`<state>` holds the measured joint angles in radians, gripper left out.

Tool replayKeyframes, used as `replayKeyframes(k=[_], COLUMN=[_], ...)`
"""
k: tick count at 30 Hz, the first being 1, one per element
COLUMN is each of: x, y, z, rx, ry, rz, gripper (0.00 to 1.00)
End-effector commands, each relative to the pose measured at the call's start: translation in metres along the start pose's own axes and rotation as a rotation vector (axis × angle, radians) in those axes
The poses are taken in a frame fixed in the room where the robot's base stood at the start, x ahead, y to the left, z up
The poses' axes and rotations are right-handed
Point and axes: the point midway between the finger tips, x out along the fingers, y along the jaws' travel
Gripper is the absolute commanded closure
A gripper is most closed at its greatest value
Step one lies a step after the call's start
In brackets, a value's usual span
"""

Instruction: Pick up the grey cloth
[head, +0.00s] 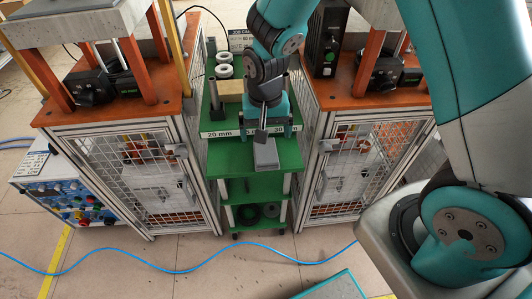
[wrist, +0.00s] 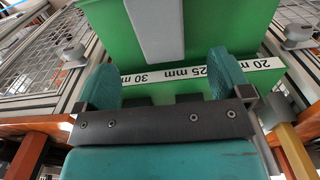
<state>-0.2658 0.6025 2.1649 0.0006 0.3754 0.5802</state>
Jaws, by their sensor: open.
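The grey cloth (head: 265,155) shows in the head view as a flat, light grey rectangle on the front part of the green trolley. In the wrist view the cloth (wrist: 155,30) is a grey strip on a green surface at the top centre, cut off by the frame edge. My gripper (head: 268,128) is over the trolley by the label strip, just behind the cloth in the head view. In the wrist view my gripper (wrist: 165,82) is open and empty. The cloth lies ahead of its teal fingers, in line with the gap, and looks apart from them.
The green trolley (head: 240,158) stands between two orange-topped caged benches (head: 130,105) (head: 385,100). A white label strip (wrist: 200,71) runs across it near my fingers. Pale rings (head: 223,64) and a wooden block (head: 230,88) are behind left. A blue hose (head: 190,268) crosses the floor.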

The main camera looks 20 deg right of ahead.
Motion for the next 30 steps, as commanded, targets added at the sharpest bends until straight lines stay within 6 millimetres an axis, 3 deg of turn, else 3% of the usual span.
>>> replayKeyframes(k=[8,16,25,26,30], x=[0.024,0.063,0.070,0.070,0.069], y=[0.000,0.000,0.000,0.000,0.000], z=[-0.001,-0.005,-0.006,-0.006,-0.005], rx=[0.000,0.000,-0.001,-0.001,-0.001], ry=[-0.002,-0.002,0.002,0.001,0.001], rz=[0.001,0.001,-0.002,-0.002,-0.001], gripper=[0.04,0.04,0.04,0.07,0.39])
